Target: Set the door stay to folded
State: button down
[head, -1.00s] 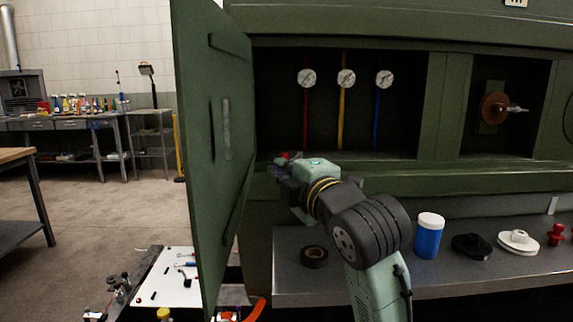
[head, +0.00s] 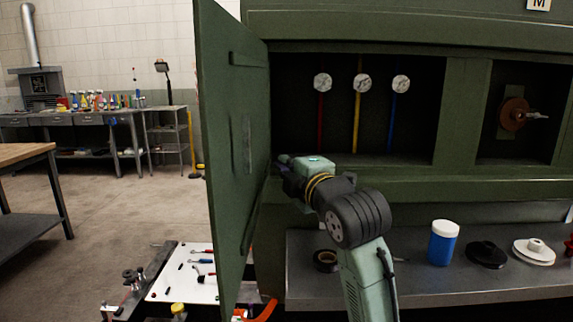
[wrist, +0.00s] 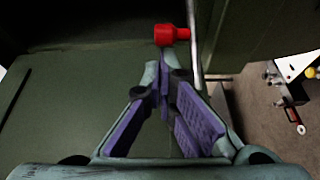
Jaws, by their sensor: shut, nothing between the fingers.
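The green door (head: 225,150) stands open at the left of the compartment in the head view. In the wrist view, a small red knob (wrist: 172,35) sits beside a thin grey rod (wrist: 195,45), which looks like the door stay. My gripper (wrist: 165,72) is shut and empty, its purple-padded fingertips just short of the knob in the picture. I cannot tell whether they touch it. In the head view, my gripper (head: 284,168) is at the door's inner side, low in the opening. The knob and rod cannot be made out there.
Three gauges (head: 361,82) with coloured pipes are inside the compartment. Below it, a grey bench (head: 410,280) holds a black tape roll (head: 326,261), a blue jar (head: 443,243) and black and white discs. A tool cart (head: 190,272) stands below the door.

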jog(key=shift+s+d+y, duration=0.1)
jog(key=shift+d+y, duration=0.3)
jog(key=shift+s+d+n+g, duration=0.1)
jog(key=shift+d+n+g, duration=0.05)
jog(key=shift+n+g, duration=0.2)
